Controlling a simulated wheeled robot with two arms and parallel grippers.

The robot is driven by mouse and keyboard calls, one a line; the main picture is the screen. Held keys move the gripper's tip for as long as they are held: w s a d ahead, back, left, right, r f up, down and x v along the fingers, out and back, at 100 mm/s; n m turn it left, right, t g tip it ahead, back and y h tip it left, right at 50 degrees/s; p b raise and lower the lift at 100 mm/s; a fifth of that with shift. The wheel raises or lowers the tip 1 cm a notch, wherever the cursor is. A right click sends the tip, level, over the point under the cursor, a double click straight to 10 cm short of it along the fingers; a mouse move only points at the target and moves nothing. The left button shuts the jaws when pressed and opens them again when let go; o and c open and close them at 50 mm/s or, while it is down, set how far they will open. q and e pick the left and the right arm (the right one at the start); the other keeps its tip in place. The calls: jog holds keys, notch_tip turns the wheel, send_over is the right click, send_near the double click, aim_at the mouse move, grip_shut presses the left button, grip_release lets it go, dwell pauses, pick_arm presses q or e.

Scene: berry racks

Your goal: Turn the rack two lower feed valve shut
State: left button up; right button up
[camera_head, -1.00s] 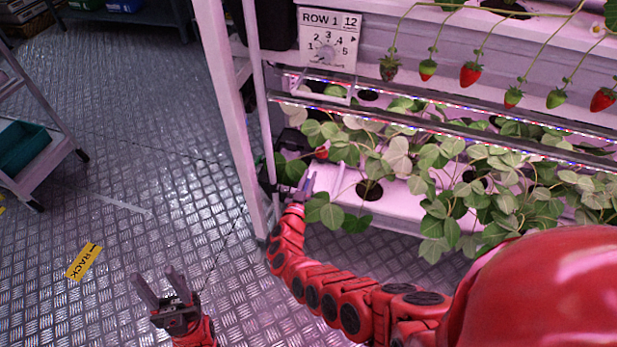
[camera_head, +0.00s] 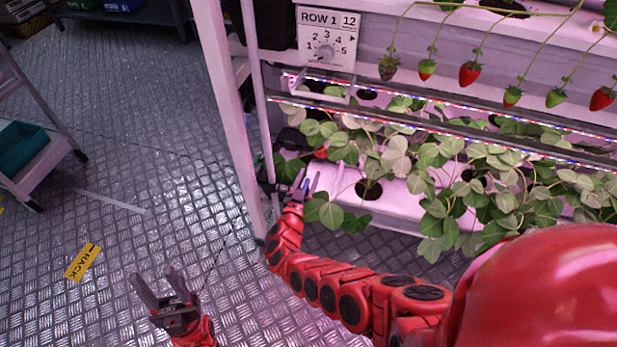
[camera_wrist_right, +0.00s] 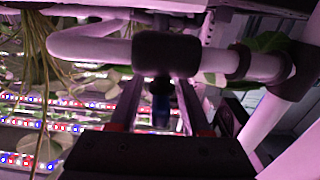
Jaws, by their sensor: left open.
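The lower feed valve shows in the right wrist view as a black body (camera_wrist_right: 166,54) on a pale pipe (camera_wrist_right: 90,47), with a narrow blue handle (camera_wrist_right: 161,103) pointing toward my palm. My right gripper (camera_wrist_right: 160,95) is open, its fingers either side of the handle with gaps showing. In the head view my right gripper (camera_head: 306,181) is at the rack's lower left end, with a bit of blue between its fingertips; the valve body is not clear there. My left gripper (camera_head: 159,285) is open and empty above the floor, away from the rack.
The rack's pale post (camera_head: 228,110) stands left of my right gripper. Strawberry plants (camera_head: 440,180) crowd to its right, below light strips. A dial panel marked ROW 1 (camera_head: 327,40) is above.

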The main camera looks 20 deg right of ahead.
jog(key=shift+s+a, duration=0.2)
jog(key=shift+s, duration=0.1)
jog(key=p+v, duration=0.2)
jog(key=v, duration=0.3)
jog(key=shift+s+r+p, duration=0.1)
jog(key=shift+p, duration=0.3)
jog(key=p+v, duration=0.1)
jog(key=v, duration=1)
jog(key=shift+s+a+p, duration=0.2)
jog(key=shift+p, duration=0.2)
